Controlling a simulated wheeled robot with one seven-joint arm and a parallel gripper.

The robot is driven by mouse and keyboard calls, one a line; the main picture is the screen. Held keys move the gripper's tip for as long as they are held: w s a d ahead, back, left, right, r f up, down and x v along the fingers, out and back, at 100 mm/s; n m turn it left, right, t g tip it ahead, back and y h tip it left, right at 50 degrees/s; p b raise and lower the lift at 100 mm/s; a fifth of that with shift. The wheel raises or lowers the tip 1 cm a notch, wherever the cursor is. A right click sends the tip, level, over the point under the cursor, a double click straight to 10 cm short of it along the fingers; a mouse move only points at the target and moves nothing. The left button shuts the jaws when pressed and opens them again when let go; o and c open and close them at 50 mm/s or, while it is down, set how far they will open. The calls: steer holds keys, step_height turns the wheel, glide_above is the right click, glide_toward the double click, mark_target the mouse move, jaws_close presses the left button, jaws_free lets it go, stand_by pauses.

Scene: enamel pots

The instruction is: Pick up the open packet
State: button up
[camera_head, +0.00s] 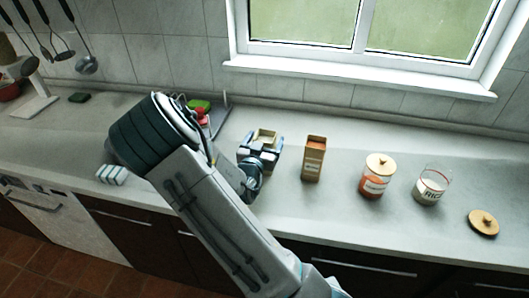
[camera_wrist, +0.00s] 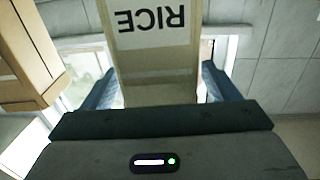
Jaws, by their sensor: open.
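A tan packet lettered RICE (camera_wrist: 155,55) stands between the two blue fingers of my gripper (camera_wrist: 158,88) in the wrist view, its lettering upside down there. The fingers are open, one on each side of it, with a narrow gap showing at least on the right. In the head view my gripper (camera_head: 260,154) is low over the counter and hides most of this packet (camera_head: 265,135); its top looks open, with a pale inside. A second, brown packet (camera_head: 313,160) stands upright just to the right; it also shows at the left of the wrist view (camera_wrist: 28,55).
To the right on the counter (camera_head: 335,220) stand a lidded jar (camera_head: 375,178) with orange contents, a lidless glass RICE jar (camera_head: 430,187) and a loose wooden lid (camera_head: 483,222). Red and green things (camera_head: 203,108) sit behind my arm. The wall and window are behind.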

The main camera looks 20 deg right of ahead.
steer(key=shift+w+d, duration=0.1)
steer(key=shift+w, duration=0.15)
steer(key=c, duration=1.7)
steer(key=shift+r, duration=0.15)
